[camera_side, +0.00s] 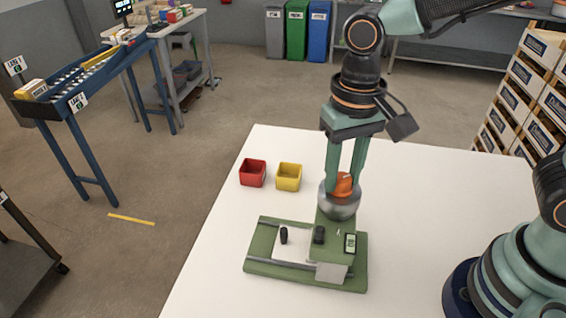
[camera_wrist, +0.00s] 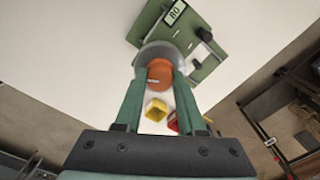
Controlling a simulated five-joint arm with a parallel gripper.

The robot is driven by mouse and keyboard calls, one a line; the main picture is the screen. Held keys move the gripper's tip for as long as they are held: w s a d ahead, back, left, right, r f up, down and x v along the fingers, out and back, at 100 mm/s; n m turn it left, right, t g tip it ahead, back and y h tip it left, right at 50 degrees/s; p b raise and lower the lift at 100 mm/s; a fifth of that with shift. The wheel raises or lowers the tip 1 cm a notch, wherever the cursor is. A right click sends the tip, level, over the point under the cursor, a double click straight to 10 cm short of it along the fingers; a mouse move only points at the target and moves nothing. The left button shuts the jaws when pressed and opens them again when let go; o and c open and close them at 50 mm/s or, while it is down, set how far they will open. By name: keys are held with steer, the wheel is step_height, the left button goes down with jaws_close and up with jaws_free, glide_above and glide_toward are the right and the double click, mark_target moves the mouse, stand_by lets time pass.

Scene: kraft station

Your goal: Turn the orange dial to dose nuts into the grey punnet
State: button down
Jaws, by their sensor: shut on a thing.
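The orange dial (camera_side: 343,185) sits on top of a round grey metal bowl (camera_side: 340,205) on the green dispenser (camera_side: 322,224). It also shows in the wrist view (camera_wrist: 160,72). My gripper (camera_side: 345,178) points down from above, with its two green fingers shut on the dial, one on each side. In the wrist view, my gripper (camera_wrist: 160,80) has the dial between its fingertips. I cannot make out a grey punnet for certain; a pale grey box-like part (camera_side: 331,273) is at the front of the dispenser.
A red punnet (camera_side: 252,173) and a yellow punnet (camera_side: 289,177) stand on the white table (camera_side: 430,190), left of the dispenser. The dispenser's green base (camera_side: 262,242) carries black knobs and a small display (camera_side: 351,243). The table is clear to the right of my gripper.

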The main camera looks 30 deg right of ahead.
mark_target(343, 177)
steer(key=m, duration=0.6)
steer(key=shift+w+r, duration=0.1)
stand_by(0.5)
steer(key=c, duration=0.5)
jaws_free()
step_height(343, 177, up, 12)
steer(key=shift+d, duration=0.1)
